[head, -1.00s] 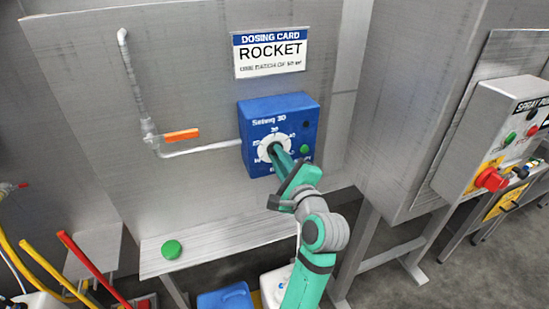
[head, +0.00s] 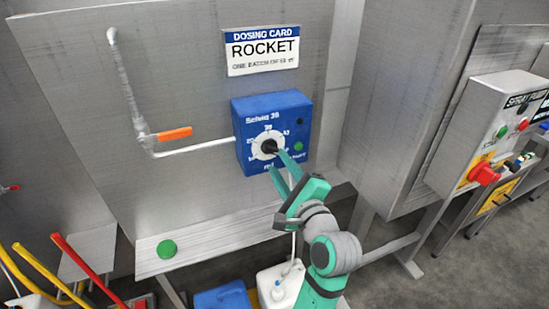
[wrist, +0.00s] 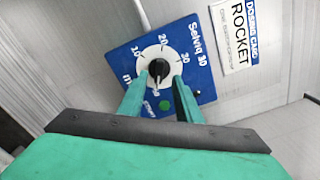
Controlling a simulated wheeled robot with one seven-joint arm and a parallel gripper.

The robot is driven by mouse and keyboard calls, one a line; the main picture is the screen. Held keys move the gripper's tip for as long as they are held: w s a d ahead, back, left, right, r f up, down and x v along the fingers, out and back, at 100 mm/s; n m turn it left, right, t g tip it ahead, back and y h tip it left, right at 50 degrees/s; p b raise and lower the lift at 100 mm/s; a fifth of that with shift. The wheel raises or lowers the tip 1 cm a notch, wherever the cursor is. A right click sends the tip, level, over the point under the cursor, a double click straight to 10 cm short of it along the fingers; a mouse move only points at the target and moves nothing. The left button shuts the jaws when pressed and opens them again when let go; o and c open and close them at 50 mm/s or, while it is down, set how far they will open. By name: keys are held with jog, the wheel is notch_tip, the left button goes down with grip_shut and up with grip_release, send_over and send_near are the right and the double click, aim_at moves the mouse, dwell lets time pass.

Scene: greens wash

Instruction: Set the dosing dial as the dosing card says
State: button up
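The blue dosing box (head: 243,153), labelled Selviq 30, hangs on the steel wall. Its white dial (head: 257,147) has a black knob (head: 269,146), which also shows in the wrist view (wrist: 158,69). Numbers 10, 20 and 30 stand around the dial there; I cannot tell the exact setting. The dosing card (head: 262,51) above the box reads ROCKET, with a smaller line about one batch whose amount is too blurred to read. My gripper (head: 277,161) is open in front of the dial, its fingers apart. In the wrist view the knob shows between and beyond the fingertips.
A pipe with an orange valve handle (head: 174,134) runs to the box from the left. A green round lid (head: 167,249) lies on the steel shelf (head: 215,232) below. A white canister (head: 270,283) and a blue container (head: 220,299) stand underneath. The spray control box (head: 497,128) is right.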

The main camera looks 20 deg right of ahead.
jog(key=s, duration=0.5)
jog(key=shift+s, duration=0.1)
jog(key=shift+d, duration=0.1)
jog(key=s+a+f+n+g+h, duration=0.1)
jog(key=s+a+f+n, duration=0.2)
jog(key=f, duration=0.5)
jog(key=s+a+f+n+g+h, duration=0.1)
jog(key=s+a+f+n, duration=0.2)
jog(key=f, duration=0.5)
jog(key=s+a+f+n+h, duration=0.15)
jog(key=s+f+n, duration=0.25)
jog(key=f, duration=0.4)
jog(key=s+a+f+n+y, duration=0.1)
jog(key=s+a+n, duration=0.5)
jog(key=s, duration=0.6)
jog(key=s+a+f+n+y, duration=0.2)
jog(key=s+a+f+n, duration=0.2)
jog(key=s+a+n, duration=0.3)
jog(key=s, duration=0.5)
jog(key=shift+s+a+n+g, duration=0.15)
jog(key=shift+n+g, duration=0.15)
jog(key=shift+n, duration=0.1)
